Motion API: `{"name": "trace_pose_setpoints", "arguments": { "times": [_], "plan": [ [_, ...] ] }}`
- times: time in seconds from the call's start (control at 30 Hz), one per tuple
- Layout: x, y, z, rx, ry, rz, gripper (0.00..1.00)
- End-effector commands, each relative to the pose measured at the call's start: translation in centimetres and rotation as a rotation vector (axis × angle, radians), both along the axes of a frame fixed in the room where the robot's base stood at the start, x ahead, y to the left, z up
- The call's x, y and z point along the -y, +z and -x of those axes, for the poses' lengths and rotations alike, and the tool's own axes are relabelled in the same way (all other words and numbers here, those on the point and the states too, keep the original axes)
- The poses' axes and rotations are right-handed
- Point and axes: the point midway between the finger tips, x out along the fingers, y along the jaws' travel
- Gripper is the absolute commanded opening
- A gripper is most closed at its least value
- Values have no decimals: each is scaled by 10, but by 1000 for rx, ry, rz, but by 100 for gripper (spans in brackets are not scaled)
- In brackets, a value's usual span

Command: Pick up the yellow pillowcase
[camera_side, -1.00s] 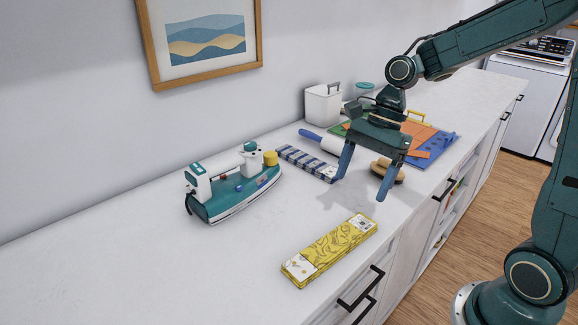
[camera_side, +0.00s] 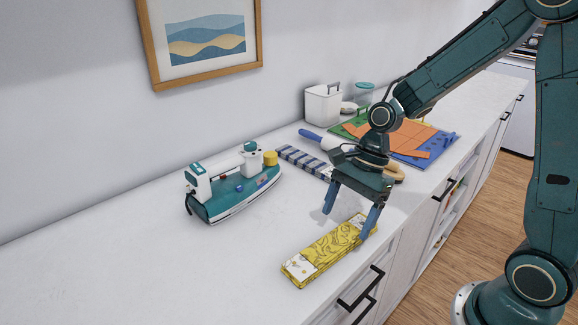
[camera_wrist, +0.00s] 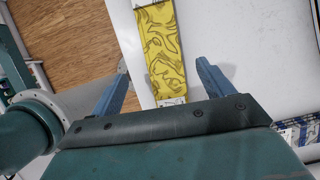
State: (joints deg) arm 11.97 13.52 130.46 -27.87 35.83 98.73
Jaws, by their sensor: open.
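The yellow pillowcase (camera_side: 328,249) lies folded flat on the white counter near its front edge, a long strip with darker swirls and pale ends. My gripper (camera_side: 347,224) is open and empty above its far right end. One blue finger is on each side of that end in the side view, and the right finger hides part of it. In the wrist view the pillowcase (camera_wrist: 162,50) runs up between the open fingers of my gripper (camera_wrist: 163,85).
A teal and white iron (camera_side: 230,190) stands to the left. A blue striped folded cloth (camera_side: 303,162) lies behind my gripper. A white canister (camera_side: 322,104) and colored sheets (camera_side: 420,140) are farther back. The counter left of the pillowcase is clear.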

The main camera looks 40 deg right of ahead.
Motion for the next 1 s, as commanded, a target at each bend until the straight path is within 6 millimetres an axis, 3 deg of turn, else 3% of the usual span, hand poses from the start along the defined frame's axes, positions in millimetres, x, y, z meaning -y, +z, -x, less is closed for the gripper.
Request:
{"name": "trace_pose_setpoints", "arguments": {
  "times": [0.37,0.8,1.0],
  "plan": [
    [-3,-8,0,-3,1,-1,80],
    [-18,-46,-4,-3,1,-1,80],
    [-20,-51,-4,-1,0,0,80]
  ]
}}
